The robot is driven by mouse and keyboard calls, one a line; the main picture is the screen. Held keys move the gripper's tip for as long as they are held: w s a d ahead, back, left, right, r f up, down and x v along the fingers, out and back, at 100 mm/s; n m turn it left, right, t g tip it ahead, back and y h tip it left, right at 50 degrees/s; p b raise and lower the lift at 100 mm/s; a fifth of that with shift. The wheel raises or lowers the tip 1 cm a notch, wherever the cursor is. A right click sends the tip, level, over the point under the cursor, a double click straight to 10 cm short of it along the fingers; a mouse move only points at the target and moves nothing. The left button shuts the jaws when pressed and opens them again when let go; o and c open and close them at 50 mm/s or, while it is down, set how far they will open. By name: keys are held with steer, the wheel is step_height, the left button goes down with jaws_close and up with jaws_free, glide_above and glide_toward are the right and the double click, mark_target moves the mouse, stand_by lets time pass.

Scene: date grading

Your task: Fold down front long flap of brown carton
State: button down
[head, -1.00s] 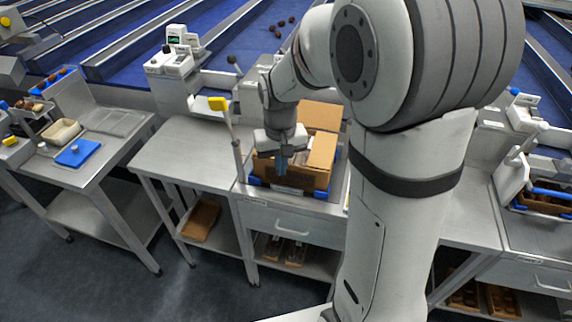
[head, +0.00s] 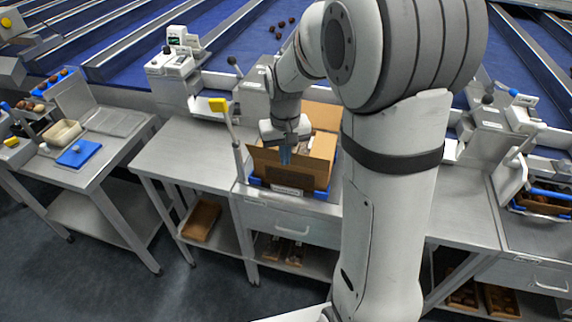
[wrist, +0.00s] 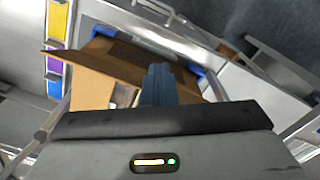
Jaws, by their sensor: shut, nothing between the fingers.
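The brown carton (head: 326,146) stands open on the steel bench in the head view. Its back flap stands up behind it. A broad brown panel, apparently the front long flap with the front wall (head: 262,164), rises on the near side. My gripper (head: 286,158) points down at the carton's near side, its blue fingers shut and empty. In the wrist view the shut fingers (wrist: 158,70) overlap a dark brown panel (wrist: 125,50), with a lighter flap (wrist: 82,75) sticking out at left. I cannot tell whether the fingers touch the panel.
Blue corner holders (wrist: 188,62) surround the carton's base. The steel bench top (head: 185,150) at left is clear. A side table holds a blue board (head: 78,154) and a beige tray (head: 62,133).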

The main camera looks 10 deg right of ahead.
steer(key=w+d+p, duration=0.2)
steer(key=w+d, duration=0.2)
steer(key=w, duration=0.4)
steer(key=shift+d, duration=0.3)
stand_by(0.6)
steer(key=shift+w+r, duration=0.1)
steer(key=shift+f+b, duration=1.7)
steer(key=shift+f, duration=0.75)
steer(key=shift+r, duration=0.1)
step_height(320, 180, up, 11)
steer(key=p, duration=0.7)
